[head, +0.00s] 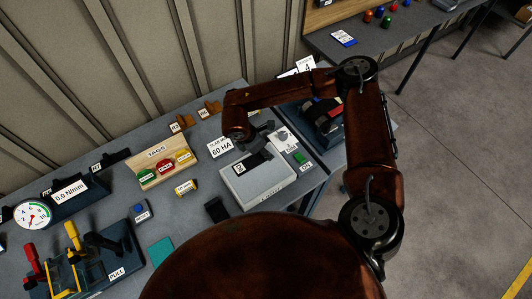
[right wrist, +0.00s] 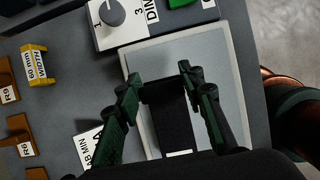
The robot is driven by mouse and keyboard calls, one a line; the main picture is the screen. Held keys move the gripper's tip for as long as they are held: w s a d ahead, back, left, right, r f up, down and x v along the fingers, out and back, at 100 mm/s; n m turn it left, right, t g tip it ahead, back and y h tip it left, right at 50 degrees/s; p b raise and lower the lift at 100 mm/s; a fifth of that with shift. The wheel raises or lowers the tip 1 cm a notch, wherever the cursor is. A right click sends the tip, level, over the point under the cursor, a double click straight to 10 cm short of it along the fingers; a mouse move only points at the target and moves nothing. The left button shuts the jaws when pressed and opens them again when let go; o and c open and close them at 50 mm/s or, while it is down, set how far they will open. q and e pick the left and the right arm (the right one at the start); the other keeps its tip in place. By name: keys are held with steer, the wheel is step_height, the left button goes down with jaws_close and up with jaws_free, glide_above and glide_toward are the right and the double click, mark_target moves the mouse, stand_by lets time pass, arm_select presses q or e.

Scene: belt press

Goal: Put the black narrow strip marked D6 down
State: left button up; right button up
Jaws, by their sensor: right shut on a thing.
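My right gripper (head: 252,138) hangs over the pale grey plate-topped block (head: 262,184) in the head view. In the right wrist view its two fingers (right wrist: 158,76) stand on either side of a black narrow strip (right wrist: 172,120), shut on it. The strip lies over the pale plate (right wrist: 222,68); whether it touches the plate is unclear. A white label shows on the strip near the lower edge, its mark unreadable. In the head view the black strip (head: 257,158) shows below the gripper, partly covered by it. My left gripper is in neither view.
Another black piece (head: 216,209) lies on the bench left of the block. A dial unit (head: 283,138) stands behind, and a dark tray (head: 322,122) at right. A 60 HA card (head: 220,147), a TAGS board (head: 150,180) and a yellow block (head: 186,187) are left.

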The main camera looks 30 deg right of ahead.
mark_target(256, 158)
steer(key=shift+w+d+f, duration=0.1)
steer(key=shift+d+f, duration=0.1)
steer(key=f, duration=0.3)
steer(key=shift+d+f, duration=0.1)
steer(key=shift+d, duration=0.1)
steer(key=shift+w+f, duration=0.1)
steer(key=shift+f, duration=0.1)
steer(key=o, duration=1.2)
steer(key=shift+f, duration=0.1)
steer(key=shift+o, duration=0.2)
steer(key=shift+a+r, duration=0.1)
steer(key=shift+r, duration=0.2)
steer(key=b+v, duration=0.1)
steer(key=v, duration=1)
steer(key=shift+a+r, duration=0.2)
steer(key=shift+r, duration=0.1)
